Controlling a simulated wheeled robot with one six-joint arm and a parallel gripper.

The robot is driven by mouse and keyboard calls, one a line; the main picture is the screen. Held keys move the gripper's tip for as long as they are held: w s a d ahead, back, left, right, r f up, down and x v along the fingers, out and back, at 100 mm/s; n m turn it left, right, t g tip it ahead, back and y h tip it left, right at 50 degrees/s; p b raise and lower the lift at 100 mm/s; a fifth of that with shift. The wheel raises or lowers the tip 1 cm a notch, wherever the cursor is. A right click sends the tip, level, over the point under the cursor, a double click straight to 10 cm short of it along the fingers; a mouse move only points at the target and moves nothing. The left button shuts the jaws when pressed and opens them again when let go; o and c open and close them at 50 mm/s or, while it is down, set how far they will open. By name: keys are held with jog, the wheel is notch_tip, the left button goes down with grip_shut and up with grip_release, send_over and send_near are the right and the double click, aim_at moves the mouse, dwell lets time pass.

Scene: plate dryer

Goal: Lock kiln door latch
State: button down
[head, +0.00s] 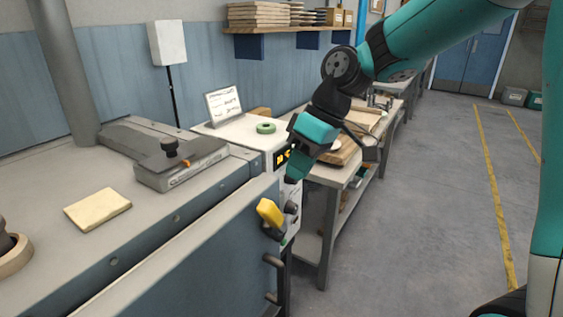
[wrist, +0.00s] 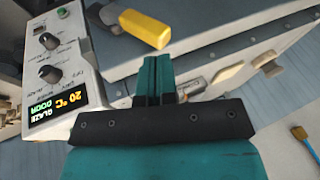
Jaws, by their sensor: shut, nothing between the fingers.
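The kiln door latch has a yellow handle (head: 270,213) on a dark pivot at the upper corner of the blue-grey kiln door (head: 205,245). The handle (wrist: 145,28) also shows in the wrist view, just beyond my fingertips and a little left. My gripper (head: 293,177) is above and slightly right of the handle in the head view, pointing down. Its teal fingers (wrist: 157,62) are together with nothing between them. A gap shows between the fingertips and the handle in the wrist view. The latch's far side is hidden.
A white control box (wrist: 65,65) with knobs and a lit display reading 20 °C, GLAZE, DOOR stands close beside the latch. The grey kiln top (head: 60,175) carries a yellow pad (head: 97,209). A workbench (head: 335,175) stands behind. Floor at right is clear.

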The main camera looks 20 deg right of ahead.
aim_at(270, 217)
jog(key=w+d+r+p, duration=0.2)
jog(key=w+d, duration=0.4)
jog(key=shift+w, duration=0.15)
jog(key=shift+f, duration=0.15)
jog(key=shift+s+a+r+p+x, duration=0.25)
jog(key=shift+p+x, duration=0.55)
jog(key=shift+x, duration=1.35)
jog(key=shift+s+a+p+x, duration=0.35)
jog(key=shift+p+x, duration=0.4)
jog(key=shift+x, duration=1.35)
jog(key=shift+s+a+r+p+x, duration=0.25)
jog(key=shift+p+x, duration=0.55)
jog(key=shift+x, duration=1.35)
jog(key=shift+a+f, duration=0.1)
